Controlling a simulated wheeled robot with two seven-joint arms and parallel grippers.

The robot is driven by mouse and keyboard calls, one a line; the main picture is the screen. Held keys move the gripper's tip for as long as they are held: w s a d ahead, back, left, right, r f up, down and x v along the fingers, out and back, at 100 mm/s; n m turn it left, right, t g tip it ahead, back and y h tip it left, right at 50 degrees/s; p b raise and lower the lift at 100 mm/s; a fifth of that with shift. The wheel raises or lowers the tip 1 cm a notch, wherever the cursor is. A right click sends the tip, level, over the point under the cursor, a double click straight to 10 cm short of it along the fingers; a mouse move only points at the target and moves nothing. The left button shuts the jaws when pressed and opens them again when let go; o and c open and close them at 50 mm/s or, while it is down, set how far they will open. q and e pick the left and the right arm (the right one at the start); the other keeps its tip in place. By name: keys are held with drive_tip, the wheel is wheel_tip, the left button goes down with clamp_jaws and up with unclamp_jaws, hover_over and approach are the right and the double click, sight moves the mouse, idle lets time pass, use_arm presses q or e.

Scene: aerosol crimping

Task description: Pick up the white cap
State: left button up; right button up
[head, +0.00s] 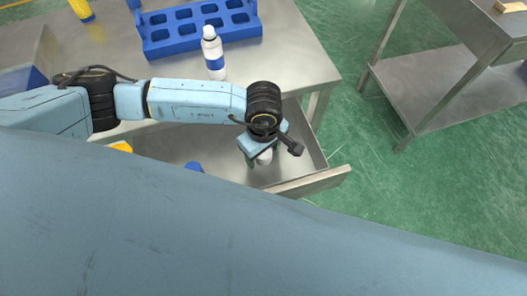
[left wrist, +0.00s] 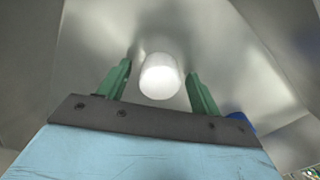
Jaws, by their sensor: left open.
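The white cap (head: 265,157) is in the open metal drawer, partly hidden by my left gripper (head: 256,158) in the head view. In the left wrist view the white cap (left wrist: 160,76) is a pale rounded cylinder between and slightly beyond the two green fingertips of my left gripper (left wrist: 160,78). The fingers are apart, with a gap on each side of the cap. My left gripper points down into the drawer. My right gripper is not in view.
The drawer (head: 318,184) also holds a blue item (head: 194,166) and a yellow item (head: 122,146). On the table above stand a white bottle with a blue band (head: 213,52) and a blue rack (head: 160,48). A metal cart (head: 430,85) stands at the right.

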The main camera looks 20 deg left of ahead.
use_arm(q)
drive_tip(key=shift+f, duration=0.1)
drive_tip(key=shift+c, duration=0.2)
drive_tip(key=c, duration=1)
drive_tip(key=shift+o, duration=0.2)
